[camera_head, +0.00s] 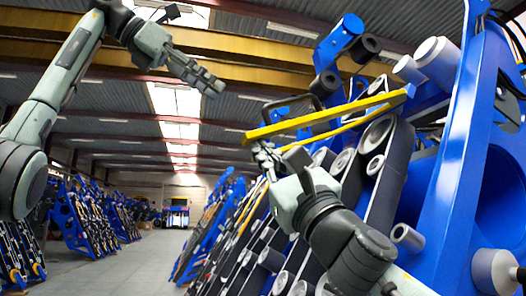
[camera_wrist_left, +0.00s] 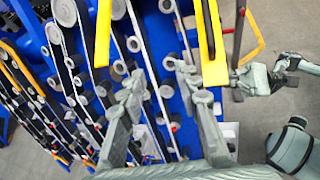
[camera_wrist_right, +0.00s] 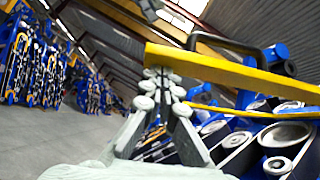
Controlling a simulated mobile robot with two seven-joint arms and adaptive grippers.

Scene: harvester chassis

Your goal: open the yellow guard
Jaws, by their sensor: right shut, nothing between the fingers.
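The yellow guard (camera_head: 330,116) is a long yellow bar frame at the front of the blue chassis, slanting up to the right. It crosses the right wrist view (camera_wrist_right: 235,72) and a yellow bar also shows in the left wrist view (camera_wrist_left: 213,50). My right gripper (camera_head: 263,152) is shut and empty just below the guard's left end. In the right wrist view its fingertips (camera_wrist_right: 162,76) are at the bar's lower edge; I cannot tell whether they touch. My left gripper (camera_head: 212,84) is raised, left of and above the guard. Its fingers are apart and empty in the left wrist view (camera_wrist_left: 158,82).
A blue upright frame (camera_head: 458,150) stands at the right. Grey rollers and dark belts (camera_head: 380,165) lie behind and below the guard. A black loop handle (camera_head: 290,108) is above the bar. More machines line the left, with open grey floor (camera_head: 150,262) between.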

